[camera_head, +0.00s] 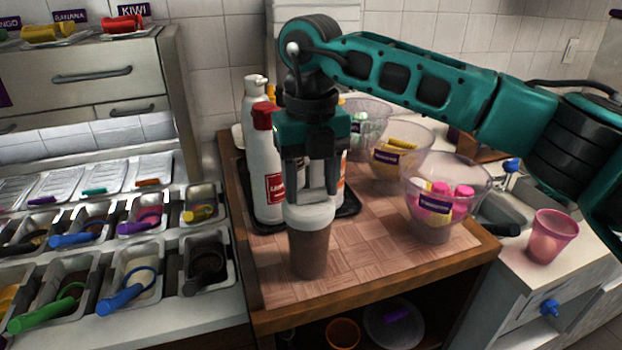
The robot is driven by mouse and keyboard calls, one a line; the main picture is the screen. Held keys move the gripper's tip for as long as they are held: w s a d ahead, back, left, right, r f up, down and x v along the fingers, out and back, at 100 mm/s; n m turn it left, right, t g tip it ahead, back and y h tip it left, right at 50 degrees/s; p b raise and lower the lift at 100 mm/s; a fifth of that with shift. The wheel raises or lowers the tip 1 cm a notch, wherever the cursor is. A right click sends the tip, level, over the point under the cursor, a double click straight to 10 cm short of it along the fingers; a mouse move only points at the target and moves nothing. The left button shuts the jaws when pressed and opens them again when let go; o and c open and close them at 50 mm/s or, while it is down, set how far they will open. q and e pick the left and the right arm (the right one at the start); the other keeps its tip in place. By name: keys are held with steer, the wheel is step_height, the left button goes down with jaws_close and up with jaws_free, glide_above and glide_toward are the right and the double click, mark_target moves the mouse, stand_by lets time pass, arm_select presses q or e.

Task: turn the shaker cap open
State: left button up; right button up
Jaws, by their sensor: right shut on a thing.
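The shaker (309,250) stands upright on the wooden counter, with a brown see-through body. Its white cap (309,216) is on top. My right gripper (311,198) points down from above and is shut on the white cap, its two fingers at the cap's sides. The fingers hide part of the cap, and I cannot tell how far it is turned. My left gripper is not in view.
Bottles with red and white tops (265,150) stand on a black tray (348,207) just behind the shaker. Clear bowls of toppings (447,185) are to the right. A pink cup (551,236) stands far right. Topping bins with scoops (130,282) fill the left. The counter front is clear.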

steer(key=c, duration=0.3)
steer(key=shift+c, duration=0.2)
steer(key=n, duration=0.3)
steer(key=shift+w+n, duration=0.1)
steer(key=shift+n, duration=0.3)
steer(key=n, duration=0.4)
steer(key=shift+a+n+p, duration=0.1)
steer(key=shift+n+p, duration=0.2)
steer(key=n, duration=0.4)
steer(key=shift+a+n, duration=0.1)
steer(key=shift+n, duration=0.2)
steer(key=n, duration=0.4)
steer(key=shift+a+n+p, duration=0.1)
steer(key=shift+n+p, duration=0.25)
steer(key=shift+n, duration=0.05)
